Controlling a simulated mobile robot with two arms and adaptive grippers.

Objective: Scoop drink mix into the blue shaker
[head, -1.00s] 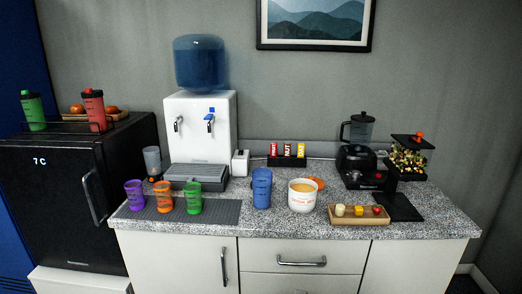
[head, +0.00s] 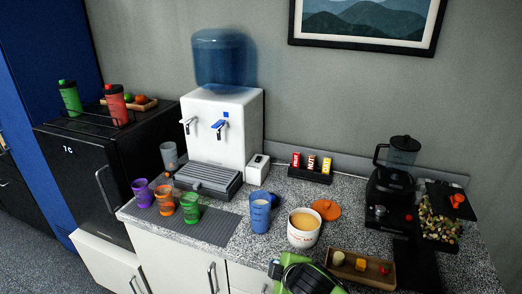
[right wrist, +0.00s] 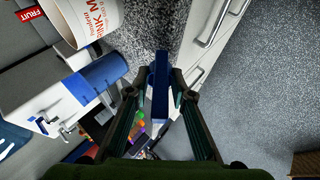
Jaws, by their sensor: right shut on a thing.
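The blue shaker (head: 261,217) stands upright on the counter, left of the open white drink mix tub (head: 303,239) filled with tan powder. The tub's orange lid (head: 327,209) lies behind it. In the right wrist view the shaker (right wrist: 101,74) and the tub (right wrist: 92,18) are left of my fingers. My right gripper (right wrist: 162,80) is shut on a narrow blue thing (right wrist: 160,87), which looks like a scoop; its far end is hard to make out. In the head view my green right arm reaches in at the bottom, in front of the tub. My left gripper is out of view.
Purple, orange and green cups (head: 190,207) stand on a grey mat at left, before the white water dispenser (head: 222,135). A wooden tray (head: 348,278) lies right of the tub, near my right arm. A blender (head: 392,185) stands behind at right.

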